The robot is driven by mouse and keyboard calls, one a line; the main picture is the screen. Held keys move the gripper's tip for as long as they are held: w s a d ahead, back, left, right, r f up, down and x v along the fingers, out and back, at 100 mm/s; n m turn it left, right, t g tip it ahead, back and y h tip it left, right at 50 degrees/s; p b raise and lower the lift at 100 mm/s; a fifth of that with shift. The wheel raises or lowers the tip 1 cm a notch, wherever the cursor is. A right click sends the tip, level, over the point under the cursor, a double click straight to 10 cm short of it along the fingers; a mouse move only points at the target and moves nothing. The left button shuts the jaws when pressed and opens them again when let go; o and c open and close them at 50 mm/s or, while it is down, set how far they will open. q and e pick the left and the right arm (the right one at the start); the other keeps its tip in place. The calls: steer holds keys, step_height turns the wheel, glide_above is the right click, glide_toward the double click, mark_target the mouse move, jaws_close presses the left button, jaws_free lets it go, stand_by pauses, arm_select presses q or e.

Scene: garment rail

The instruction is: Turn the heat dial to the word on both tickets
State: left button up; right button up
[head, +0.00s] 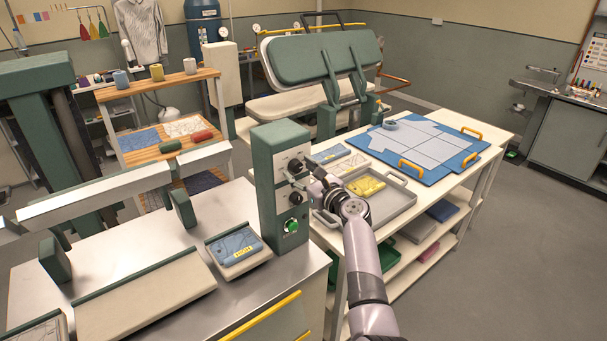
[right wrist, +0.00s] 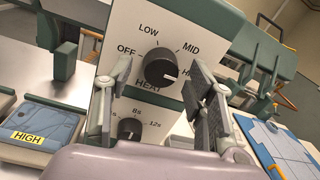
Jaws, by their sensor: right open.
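The heat dial (right wrist: 158,66) is a dark round knob on a cream panel marked OFF, LOW, MID and a word starting with H, partly hidden by a finger. Its white mark points right, toward or slightly below that H word. My right gripper (right wrist: 161,78) is open, its fingers on either side of the dial; contact cannot be told. In the head view my right gripper (head: 308,182) is at the green control box (head: 266,165). A yellow ticket (right wrist: 28,137) reading HIGH lies on a blue folded piece; it also shows in the head view (head: 243,253). I cannot identify a second ticket.
A second dial (right wrist: 130,128) with seconds marks sits below the heat dial. A green button (head: 291,226) is under it. A grey tray (head: 392,206) with a yellow cloth stands right of the box. A steel press table (head: 120,235) is on the left.

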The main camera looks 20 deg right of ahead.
steer(key=v, duration=1.2)
steer(key=s+a+f+n+g+h+b, duration=0.1)
steer(key=s+f+n+g+b, duration=0.15)
steer(key=f, duration=1.05)
steer(key=s+a+f+n+g+b, duration=0.2)
steer(key=s+f+n, duration=0.2)
steer(key=f, duration=0.9)
steer(key=s+a+f+n+g+h+b, duration=0.1)
steer(key=s+f+n+g+b, duration=0.2)
steer(key=f, duration=1)
steer(key=s+a+f+n+g+h+b, duration=0.15)
steer(key=s+f+n+g, duration=0.25)
steer(key=s+f+n, duration=0.95)
steer(key=s+d+f+n+g+b, duration=0.1)
steer(key=s+f+n, duration=0.2)
steer(key=s+f, duration=0.5)
steer(key=s+d+f+n+g+h+b, duration=0.1)
steer(key=s+f, duration=0.6)
steer(key=s, duration=0.8)
steer(key=s+d+f+n+g+b, duration=0.1)
steer(key=s+f+n+g+b, duration=0.2)
steer(key=s, duration=0.9)
step_height(320, 180, down, 6)
steer(key=n, duration=0.3)
steer(key=shift+s+r, duration=0.15)
steer(key=shift+s, duration=0.05)
steer(key=shift+h, duration=0.25)
